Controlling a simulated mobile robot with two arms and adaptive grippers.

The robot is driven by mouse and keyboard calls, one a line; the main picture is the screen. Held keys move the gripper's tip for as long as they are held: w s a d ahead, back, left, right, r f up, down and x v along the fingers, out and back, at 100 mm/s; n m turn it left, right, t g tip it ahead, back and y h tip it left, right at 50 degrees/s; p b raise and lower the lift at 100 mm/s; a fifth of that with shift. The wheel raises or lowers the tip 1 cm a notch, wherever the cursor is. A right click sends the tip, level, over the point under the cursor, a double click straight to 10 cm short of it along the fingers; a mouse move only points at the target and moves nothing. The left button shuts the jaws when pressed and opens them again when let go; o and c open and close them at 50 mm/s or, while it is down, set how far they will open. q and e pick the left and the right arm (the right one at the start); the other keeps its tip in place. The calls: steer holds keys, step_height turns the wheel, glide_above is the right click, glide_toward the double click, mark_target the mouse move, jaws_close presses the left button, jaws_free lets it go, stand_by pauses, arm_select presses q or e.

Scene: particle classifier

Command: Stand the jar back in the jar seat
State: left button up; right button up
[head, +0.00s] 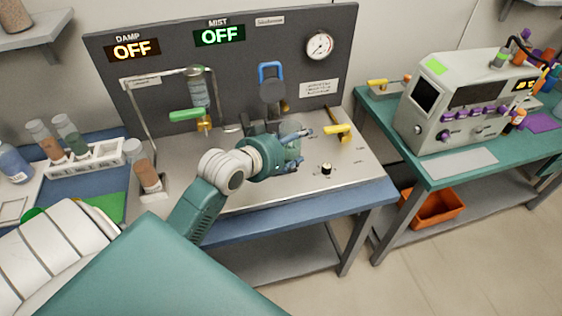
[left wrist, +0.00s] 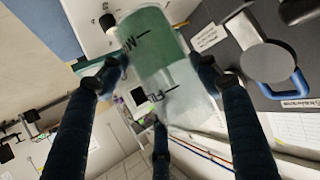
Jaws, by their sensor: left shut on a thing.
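My left gripper (head: 296,150) reaches over the steel bench top and is shut on the jar (head: 292,157). In the left wrist view the jar (left wrist: 155,62) sits between my dark fingers (left wrist: 160,92). It is clear, with a green part toward one end and black markings on its side. In the head view the fingers and wrist cover much of the jar. A dark fixture (head: 262,128) stands just behind the gripper, below a blue-handled clamp (head: 270,78). I cannot tell whether it is the jar seat. My right gripper is out of view.
A yellow-handled valve (head: 338,130) and a black knob (head: 326,169) are right of the gripper. A green-handled valve (head: 187,115) and bent pipe are left. A vial rack (head: 95,163) stands far left. The dark panel (head: 285,45) rises behind.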

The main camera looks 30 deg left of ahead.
arm_select(q)
steer(key=w+a+r+n+g+y+p, duration=0.1)
steer(key=w+a+r+n+y, duration=0.15)
steer(key=r, duration=0.25)
steer(key=w+a+r+n+y+p, duration=0.1)
steer(key=w+a+r+n+y, duration=0.15)
steer(key=r+y, duration=0.2)
steer(key=shift+n+h, duration=0.3)
steer(key=shift+n, duration=0.2)
steer(key=shift+s+a+f+p, duration=0.1)
steer(key=shift+f+p, duration=0.1)
steer(key=shift+f, duration=2.9)
steer(key=shift+s+a+f+p, duration=0.1)
steer(key=shift+f+p, duration=0.05)
steer(key=shift+f, duration=2.9)
steer(key=shift+s+a+f+p, duration=0.1)
steer(key=shift+f+p, duration=0.1)
steer(key=shift+f, duration=2.9)
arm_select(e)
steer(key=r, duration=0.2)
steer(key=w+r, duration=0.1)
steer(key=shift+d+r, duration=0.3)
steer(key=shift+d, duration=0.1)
arm_select(q)
steer(key=o, duration=1)
steer(key=shift+o, duration=0.3)
